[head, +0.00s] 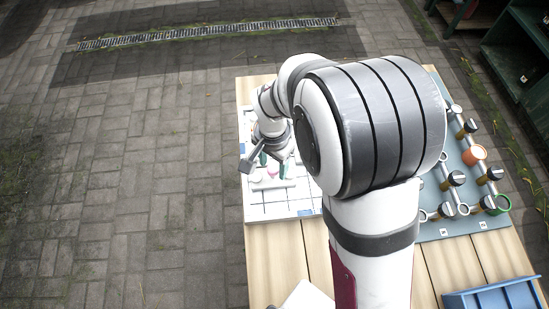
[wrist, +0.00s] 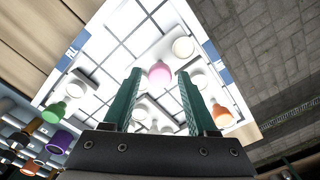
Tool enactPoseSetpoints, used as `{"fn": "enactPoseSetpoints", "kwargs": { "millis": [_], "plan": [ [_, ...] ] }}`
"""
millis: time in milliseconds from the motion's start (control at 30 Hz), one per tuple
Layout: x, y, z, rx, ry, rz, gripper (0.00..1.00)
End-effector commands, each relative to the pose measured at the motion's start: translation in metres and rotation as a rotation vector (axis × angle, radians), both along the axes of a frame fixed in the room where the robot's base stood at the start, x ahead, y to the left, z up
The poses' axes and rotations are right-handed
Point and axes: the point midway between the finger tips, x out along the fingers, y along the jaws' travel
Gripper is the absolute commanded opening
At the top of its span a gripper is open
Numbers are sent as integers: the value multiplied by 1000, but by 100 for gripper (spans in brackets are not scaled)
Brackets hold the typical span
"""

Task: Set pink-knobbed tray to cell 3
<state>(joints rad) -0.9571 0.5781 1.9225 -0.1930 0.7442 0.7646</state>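The pink knob (wrist: 159,73) of the pink-knobbed tray shows in the wrist view between my fingertips, with a gap to each finger. The tray's body under it is hard to make out. In the head view a small pink spot (head: 272,174) shows low beside my gripper (head: 270,160). My gripper is also in the wrist view (wrist: 159,78), with two green fingers apart and nothing held. The white gridded board (head: 270,212) lies below it, and shows in the wrist view (wrist: 103,50). I cannot read which cell is cell 3.
A grey-blue panel (head: 465,222) with several dark-knobbed pieces lies right of my arm. A blue tray (head: 495,297) sits at the front right. Bare wood (head: 275,255) lies in front of the board.

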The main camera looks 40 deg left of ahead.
Motion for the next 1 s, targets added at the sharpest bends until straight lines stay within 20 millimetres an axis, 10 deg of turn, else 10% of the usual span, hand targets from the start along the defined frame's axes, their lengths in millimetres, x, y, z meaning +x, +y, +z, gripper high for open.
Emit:
{"fn": "enactPoseSetpoints", "kwargs": {
  "millis": [300, 1000],
  "plan": [
    [0, 0, 0, 0, 0, 0, 0],
    [0, 0, 1, 0, 0, 0, 0]
  ]
}}
